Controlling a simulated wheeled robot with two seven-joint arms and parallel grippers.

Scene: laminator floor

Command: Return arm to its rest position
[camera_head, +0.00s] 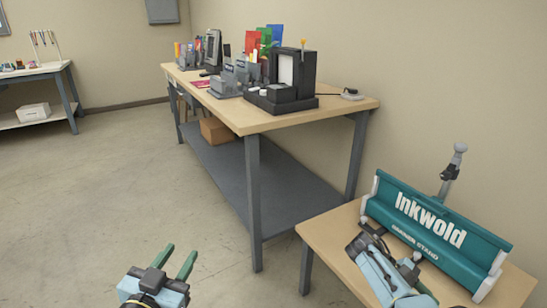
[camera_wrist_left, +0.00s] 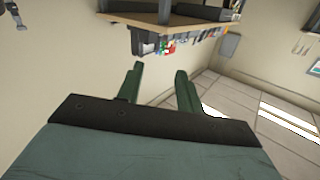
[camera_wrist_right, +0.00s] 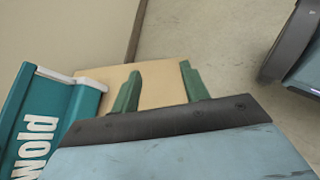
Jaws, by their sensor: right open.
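My left gripper (camera_head: 174,262) is at the bottom of the head view, over bare floor. Its two green fingers are apart with nothing between them; they also show in the left wrist view (camera_wrist_left: 158,86). My right arm is at the lower right of the head view, in front of the teal Inkwold banner stand (camera_head: 432,222) and over the small wooden table (camera_head: 345,222). In the right wrist view my right gripper (camera_wrist_right: 160,82) has its fingers apart and empty, with the table top (camera_wrist_right: 163,85) behind them and the stand (camera_wrist_right: 50,105) at the left.
A long workbench (camera_head: 240,112) stands along the wall, with a black device (camera_head: 289,78) and several small items on top. A cardboard box (camera_head: 216,130) is on its lower shelf. Another table (camera_head: 35,73) is at the far left. The floor at the left is clear.

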